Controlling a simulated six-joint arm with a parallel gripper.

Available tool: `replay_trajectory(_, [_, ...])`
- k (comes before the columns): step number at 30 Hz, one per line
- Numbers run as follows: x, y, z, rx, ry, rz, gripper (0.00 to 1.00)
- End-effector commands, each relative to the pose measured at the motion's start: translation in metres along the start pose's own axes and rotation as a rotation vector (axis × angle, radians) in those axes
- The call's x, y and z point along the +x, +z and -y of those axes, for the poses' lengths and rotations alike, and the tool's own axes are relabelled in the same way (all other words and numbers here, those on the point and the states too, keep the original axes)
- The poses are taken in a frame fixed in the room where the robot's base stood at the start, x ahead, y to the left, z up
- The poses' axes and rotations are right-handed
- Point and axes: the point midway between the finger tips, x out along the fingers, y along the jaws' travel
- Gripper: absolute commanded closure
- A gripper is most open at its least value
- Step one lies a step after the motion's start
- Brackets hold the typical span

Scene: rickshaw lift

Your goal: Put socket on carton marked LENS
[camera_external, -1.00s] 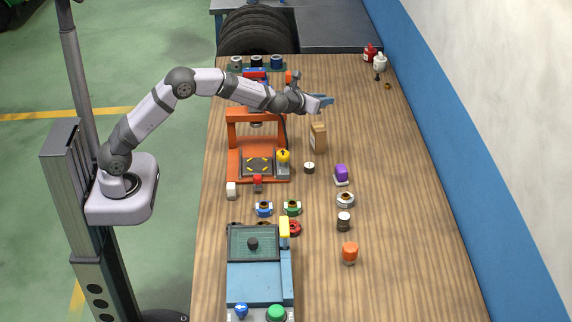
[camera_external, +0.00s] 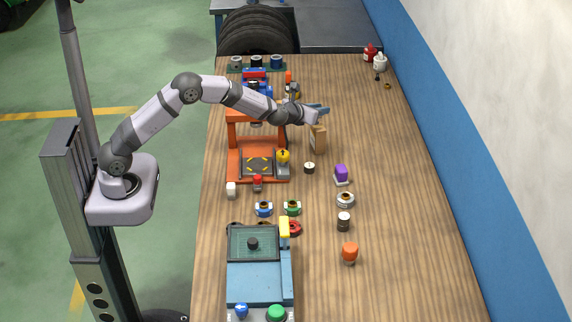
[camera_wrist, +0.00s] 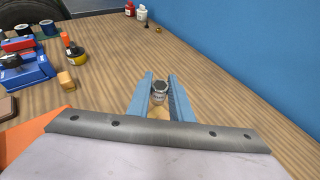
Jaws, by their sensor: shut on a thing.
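The socket (camera_wrist: 160,88) is a small silvery cylinder held between the blue fingers of my gripper (camera_wrist: 160,87) in the wrist view. A tan carton (camera_external: 318,143) stands on the wooden bench in the external view, with a pale label on its left face, too small to read. My gripper (camera_external: 320,108) is shut on the socket, just above the carton's top. In the wrist view a tan patch of the carton (camera_wrist: 158,112) shows below the socket between the fingers. I cannot tell whether they touch. The socket is hidden in the external view.
An orange press (camera_external: 232,155) stands left of the carton. A small black-and-white cylinder (camera_external: 309,168) and a purple-topped item (camera_external: 341,173) lie in front. A blue vise (camera_wrist: 25,73) stands at left in the wrist view. The bench right of the carton is clear.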

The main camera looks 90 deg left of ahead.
Motion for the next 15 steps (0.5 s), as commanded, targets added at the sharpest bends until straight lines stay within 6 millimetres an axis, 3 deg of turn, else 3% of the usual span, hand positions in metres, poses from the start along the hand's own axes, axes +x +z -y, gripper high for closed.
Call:
replay_trajectory(5, [0.002,-0.004,0.000,0.001,0.000,0.001,1.00])
replay_trajectory(15, [0.014,-0.033,0.000,0.000,0.000,0.001,1.00])
